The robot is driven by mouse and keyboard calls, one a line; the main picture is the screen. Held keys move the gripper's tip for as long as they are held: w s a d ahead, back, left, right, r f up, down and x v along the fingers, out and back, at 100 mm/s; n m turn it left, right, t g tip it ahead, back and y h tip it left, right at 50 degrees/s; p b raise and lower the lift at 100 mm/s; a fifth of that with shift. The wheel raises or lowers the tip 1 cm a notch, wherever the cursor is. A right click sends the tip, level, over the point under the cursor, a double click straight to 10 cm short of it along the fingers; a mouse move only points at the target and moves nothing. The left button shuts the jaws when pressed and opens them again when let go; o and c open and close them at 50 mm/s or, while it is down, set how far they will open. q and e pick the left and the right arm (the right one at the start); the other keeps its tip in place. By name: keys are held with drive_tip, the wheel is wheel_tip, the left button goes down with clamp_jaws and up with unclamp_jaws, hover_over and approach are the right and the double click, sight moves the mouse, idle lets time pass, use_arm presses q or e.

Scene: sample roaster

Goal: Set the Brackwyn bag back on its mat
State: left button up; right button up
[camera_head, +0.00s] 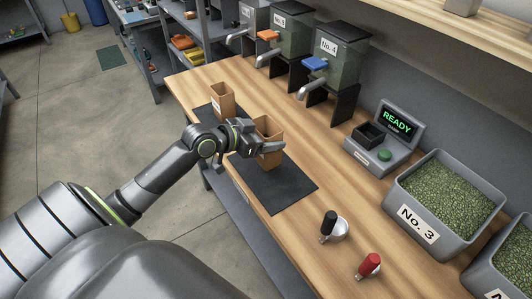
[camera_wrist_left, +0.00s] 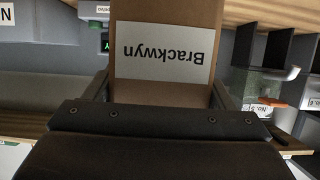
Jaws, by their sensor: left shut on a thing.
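The Brackwyn bag (camera_head: 270,158) is an open-topped brown paper bag; its white label reading "Brackwyn" shows upside down in the left wrist view (camera_wrist_left: 162,52). My left gripper (camera_head: 268,149) is shut on the bag, with one finger along each side. The bag looks about upright over the far end of a dark mat (camera_head: 272,190). I cannot tell whether its bottom touches the mat, as the gripper hides part of it. The rest of the mat is bare. My right gripper is not in view.
A second brown bag (camera_head: 222,100) stands on another dark mat (camera_head: 203,112) to the left. Black-handled (camera_head: 329,224) and red-handled (camera_head: 369,266) scoops lie near the front edge. A "READY" device (camera_head: 385,138) and a No. 3 bin of green beans (camera_head: 418,222) stand to the right.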

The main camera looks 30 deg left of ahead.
use_arm(q)
drive_tip(key=f, duration=0.4)
drive_tip(key=shift+w+f, duration=0.25)
drive_tip(key=shift+f, duration=0.35)
drive_tip(key=shift+s, duration=0.1)
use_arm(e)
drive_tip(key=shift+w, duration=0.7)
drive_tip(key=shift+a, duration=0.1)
use_arm(q)
drive_tip(key=shift+f, duration=0.2)
drive_tip(key=o, duration=1.1)
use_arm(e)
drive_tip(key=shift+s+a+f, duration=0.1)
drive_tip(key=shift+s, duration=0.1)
